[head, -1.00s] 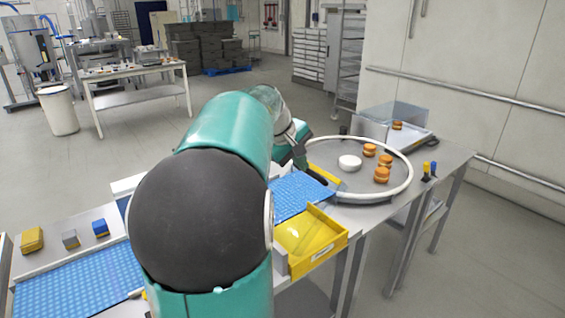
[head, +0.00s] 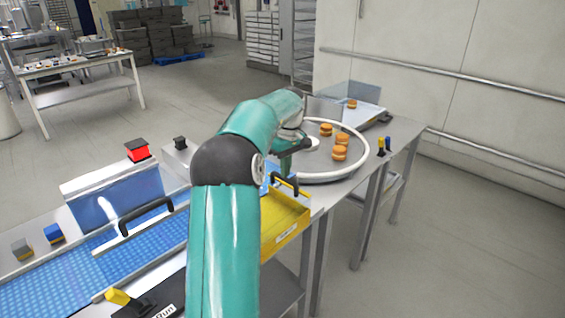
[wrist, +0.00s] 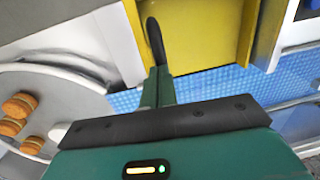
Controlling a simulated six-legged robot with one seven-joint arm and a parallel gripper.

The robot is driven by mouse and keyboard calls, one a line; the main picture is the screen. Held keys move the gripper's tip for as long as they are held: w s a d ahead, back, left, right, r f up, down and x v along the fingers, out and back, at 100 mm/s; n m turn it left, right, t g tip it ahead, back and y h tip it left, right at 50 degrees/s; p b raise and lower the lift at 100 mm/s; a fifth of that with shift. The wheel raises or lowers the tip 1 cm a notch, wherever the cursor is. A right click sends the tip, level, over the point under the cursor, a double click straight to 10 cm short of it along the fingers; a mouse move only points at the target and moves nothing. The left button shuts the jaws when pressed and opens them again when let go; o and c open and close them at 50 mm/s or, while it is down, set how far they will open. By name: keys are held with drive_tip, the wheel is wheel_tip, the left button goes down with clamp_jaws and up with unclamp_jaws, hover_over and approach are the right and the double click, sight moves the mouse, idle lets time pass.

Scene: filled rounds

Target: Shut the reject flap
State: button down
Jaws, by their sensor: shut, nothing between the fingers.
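The yellow reject bin (head: 286,222) sits beside the blue belt, right of my arm. A black handle (head: 285,183) shows at its belt-side edge, apparently on the reject flap; the flap's own panel is hard to separate from the bin, so its angle is unclear. My gripper (head: 287,164) is shut and empty, pointing down just behind the handle. In the wrist view its green fingers (wrist: 159,84) line up with the dark handle (wrist: 155,40) in front of the yellow surface (wrist: 195,30). I cannot tell whether they touch.
The floor at right is clear.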

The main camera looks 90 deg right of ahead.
drive_tip(key=shift+s+f, duration=0.1)
drive_tip(key=shift+f, duration=0.3)
drive_tip(key=shift+f, duration=0.15)
